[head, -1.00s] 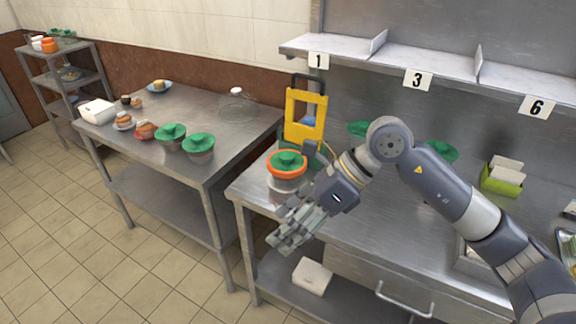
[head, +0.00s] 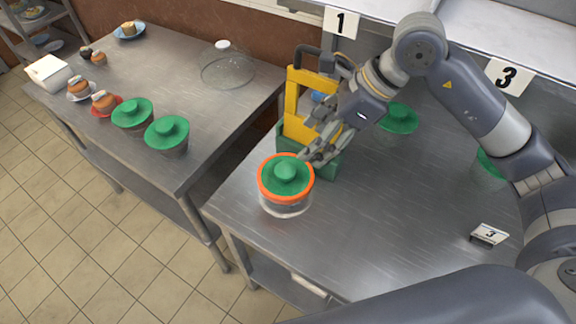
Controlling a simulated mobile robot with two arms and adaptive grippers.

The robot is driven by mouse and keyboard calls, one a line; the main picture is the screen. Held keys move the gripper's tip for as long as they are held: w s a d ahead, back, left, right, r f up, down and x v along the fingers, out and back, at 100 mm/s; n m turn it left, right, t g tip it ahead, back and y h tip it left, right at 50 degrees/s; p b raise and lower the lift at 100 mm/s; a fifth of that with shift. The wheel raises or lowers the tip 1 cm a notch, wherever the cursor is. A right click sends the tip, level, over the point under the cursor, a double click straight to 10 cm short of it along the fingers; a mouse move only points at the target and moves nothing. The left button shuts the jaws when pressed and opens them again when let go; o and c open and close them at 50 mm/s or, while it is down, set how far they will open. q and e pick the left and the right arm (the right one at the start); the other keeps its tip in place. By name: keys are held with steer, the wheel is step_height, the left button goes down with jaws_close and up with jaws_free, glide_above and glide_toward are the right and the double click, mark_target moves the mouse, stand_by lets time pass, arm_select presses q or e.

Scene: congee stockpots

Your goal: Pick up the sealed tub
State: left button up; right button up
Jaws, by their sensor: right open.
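A clear tub (head: 287,209) with a green knobbed lid (head: 286,175) and an orange ring around its rim stands upright near the left front corner of the right-hand steel table. It looks like the sealed tub. My right gripper (head: 318,152) is open, with its fingers just behind and to the right of the lid. In this view the fingers come close to the orange ring; I cannot tell whether they touch it. My left gripper is not in view.
A yellow and green caddy (head: 297,103) stands right behind the tub, partly hidden by my right gripper. Another green-lidded pot (head: 398,118) stands further right. The left table (head: 155,75) holds two green-lidded pots (head: 166,135) (head: 132,115) and a glass dome (head: 228,70). The right table's front is clear.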

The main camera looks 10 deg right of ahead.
mark_target(287, 170)
steer(key=a+f, duration=0.2)
steer(key=f, duration=0.1)
steer(key=shift+s+a+p, duration=0.1)
steer(key=shift+a+p, duration=0.05)
steer(key=shift+p, duration=0.15)
steer(key=shift+a+f, duration=0.15)
steer(key=shift+f, duration=0.25)
steer(key=shift+w+f, duration=0.2)
steer(key=shift+f, duration=0.05)
steer(key=p+x, duration=0.1)
steer(key=x, duration=0.3)
steer(key=shift+f+p, duration=0.15)
steer(key=shift+p, duration=0.25)
steer(key=shift+a+f, duration=0.15)
steer(key=shift+f, duration=0.15)
steer(key=shift+w+f, duration=0.1)
steer(key=c, duration=0.9)
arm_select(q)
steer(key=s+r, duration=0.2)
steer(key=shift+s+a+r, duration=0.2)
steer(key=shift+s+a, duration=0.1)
arm_select(e)
jaws_close()
